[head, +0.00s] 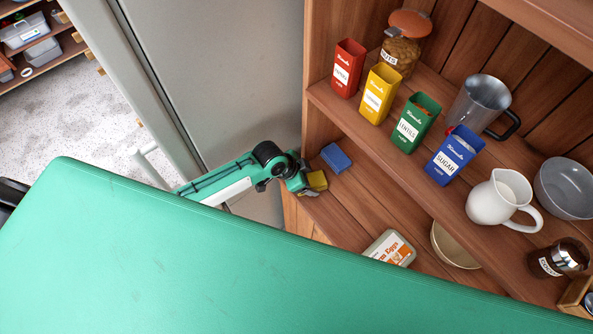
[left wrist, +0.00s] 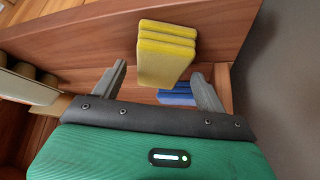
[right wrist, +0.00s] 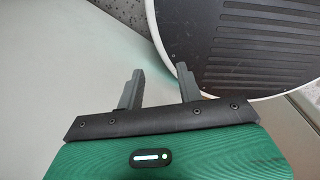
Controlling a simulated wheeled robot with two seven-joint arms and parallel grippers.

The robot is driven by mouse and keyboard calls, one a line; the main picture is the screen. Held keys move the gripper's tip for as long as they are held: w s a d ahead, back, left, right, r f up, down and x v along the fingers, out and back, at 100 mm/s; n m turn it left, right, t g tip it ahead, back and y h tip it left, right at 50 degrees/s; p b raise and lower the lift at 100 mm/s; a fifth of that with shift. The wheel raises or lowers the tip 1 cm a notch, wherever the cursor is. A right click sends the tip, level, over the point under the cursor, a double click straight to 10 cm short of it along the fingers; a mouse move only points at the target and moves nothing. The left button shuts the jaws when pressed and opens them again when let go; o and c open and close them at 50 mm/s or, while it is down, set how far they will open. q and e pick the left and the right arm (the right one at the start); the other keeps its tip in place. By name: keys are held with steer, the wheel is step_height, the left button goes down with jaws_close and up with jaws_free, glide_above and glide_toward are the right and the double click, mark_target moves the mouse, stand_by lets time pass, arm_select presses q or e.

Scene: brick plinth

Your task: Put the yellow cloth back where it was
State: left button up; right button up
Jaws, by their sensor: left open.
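The yellow cloth (head: 317,180), a folded stack, is at the left end of the lower shelf. In the left wrist view the yellow cloth (left wrist: 165,55) is just ahead of the open fingers of my left gripper (left wrist: 159,76), its near end between them with gaps at both sides. In the head view my left gripper (head: 306,183) is right beside the cloth and partly hides it. A blue folded cloth (head: 336,158) lies behind the yellow one; it also shows in the left wrist view (left wrist: 177,94). My right gripper (right wrist: 160,70) is open and empty.
An egg box (head: 391,248) and a cream bowl (head: 452,248) stand further right on the lower shelf (head: 345,205). Tins, a jar, a metal jug and a white pitcher (head: 500,200) crowd the shelf above.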

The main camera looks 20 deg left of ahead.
arm_select(q)
steer(key=b+v, duration=0.1)
steer(key=v, duration=0.9)
steer(key=shift+s+r, duration=0.1)
